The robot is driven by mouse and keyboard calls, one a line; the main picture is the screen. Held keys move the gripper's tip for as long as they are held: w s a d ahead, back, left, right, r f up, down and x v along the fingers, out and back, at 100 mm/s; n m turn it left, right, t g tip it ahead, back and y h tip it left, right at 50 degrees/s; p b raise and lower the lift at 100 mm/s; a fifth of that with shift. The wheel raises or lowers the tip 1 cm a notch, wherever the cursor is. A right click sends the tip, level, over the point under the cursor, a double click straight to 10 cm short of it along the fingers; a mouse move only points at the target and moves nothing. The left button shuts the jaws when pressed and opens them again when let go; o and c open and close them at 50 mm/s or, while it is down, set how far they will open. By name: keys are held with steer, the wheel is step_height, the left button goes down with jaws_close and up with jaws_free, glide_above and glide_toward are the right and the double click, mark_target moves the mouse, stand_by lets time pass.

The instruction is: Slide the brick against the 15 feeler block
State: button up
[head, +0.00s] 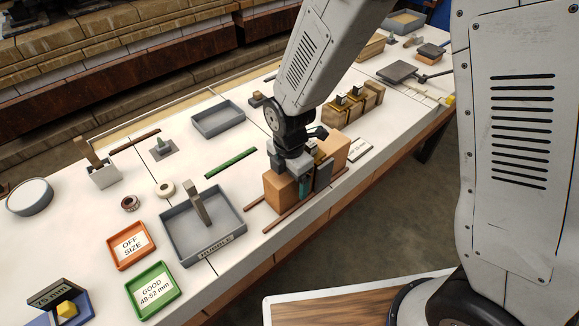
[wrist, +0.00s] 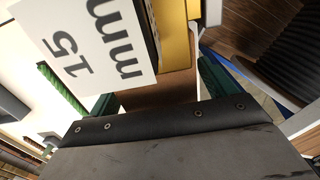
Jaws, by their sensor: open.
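My gripper (head: 308,185) is low among tan brick-like blocks near the table's front edge. One tan block (head: 280,193) is on its left and another (head: 337,148) on its right; I cannot tell which is the task's brick. In the wrist view, the two green fingers of my gripper (wrist: 160,93) are apart, with a brown brick face (wrist: 150,104) showing between them. A white label reading "15 mm" (wrist: 95,45) and a yellow block (wrist: 176,28), seemingly the feeler block, are just beyond. Contact between brick and yellow block is hidden.
Thin brown rails (head: 287,215) lie beside the left tan block. A grey rubble tray (head: 178,222), an orange off-size tray (head: 118,252) and a green good tray (head: 140,305) stand left. A green strip (head: 230,163) lies behind. Several tan blocks (head: 352,104) stand to the right.

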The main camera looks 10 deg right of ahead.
steer(key=shift+f, duration=0.85)
steer(key=c, duration=1.4)
steer(key=shift+w+d, duration=0.3)
steer(key=shift+d, duration=0.1)
steer(key=o, duration=1.4)
steer(key=shift+r, duration=0.1)
